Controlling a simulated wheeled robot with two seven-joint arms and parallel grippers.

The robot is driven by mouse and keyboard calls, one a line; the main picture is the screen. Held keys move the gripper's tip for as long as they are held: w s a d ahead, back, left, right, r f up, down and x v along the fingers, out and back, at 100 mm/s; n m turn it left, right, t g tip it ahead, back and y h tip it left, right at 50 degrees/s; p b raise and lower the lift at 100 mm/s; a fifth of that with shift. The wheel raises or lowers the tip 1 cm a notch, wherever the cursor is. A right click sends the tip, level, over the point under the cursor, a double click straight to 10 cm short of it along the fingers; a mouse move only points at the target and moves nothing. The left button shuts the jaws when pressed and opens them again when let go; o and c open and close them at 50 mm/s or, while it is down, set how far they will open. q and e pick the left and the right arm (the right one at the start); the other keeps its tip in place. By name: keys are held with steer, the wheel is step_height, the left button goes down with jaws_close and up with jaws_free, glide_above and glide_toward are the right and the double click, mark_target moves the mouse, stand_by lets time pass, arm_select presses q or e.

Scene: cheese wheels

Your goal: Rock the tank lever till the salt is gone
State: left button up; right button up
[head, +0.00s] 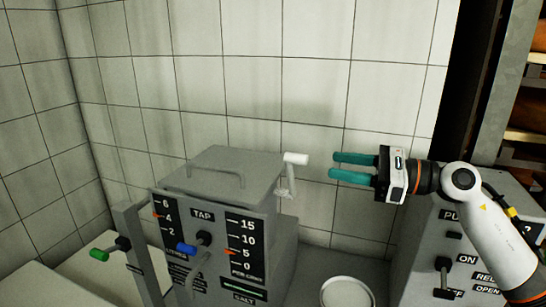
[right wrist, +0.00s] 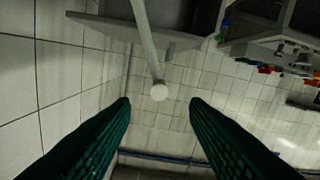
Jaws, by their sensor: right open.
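The grey tank (head: 222,190) stands in the middle of the head view, with a front scale, a TAP label and a SALT label (head: 243,297). Its lever (head: 294,160) sticks up at the tank's right side and ends in a white crosswise handle. My right gripper (head: 336,169) is open and empty, with green fingers pointing left at the lever, a short gap from the handle. In the right wrist view the round handle end (right wrist: 159,91) shows ahead, between and beyond the two fingers. The red mark on the per cent scale sits near 5. My left gripper is not in view.
A round white dish (head: 346,293) stands right of the tank. A grey control box (head: 465,235) and a shelf rack (head: 515,90) are at right.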

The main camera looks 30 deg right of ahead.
mark_target(291, 158)
steer(key=p+x, duration=0.1)
steer(key=x, duration=0.3)
steer(key=shift+r, duration=0.15)
steer(key=p+x, duration=0.2)
steer(key=x, duration=0.3)
steer(key=shift+w+a+p, duration=0.15)
steer(key=shift+w+p, duration=0.05)
steer(key=shift+p, duration=0.1)
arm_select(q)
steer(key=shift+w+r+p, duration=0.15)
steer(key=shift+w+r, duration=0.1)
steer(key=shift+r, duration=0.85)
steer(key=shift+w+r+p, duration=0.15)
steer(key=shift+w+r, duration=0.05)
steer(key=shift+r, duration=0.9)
arm_select(e)
steer(key=shift+f+x, duration=0.2)
steer(key=shift+x, duration=0.75)
jaws_close()
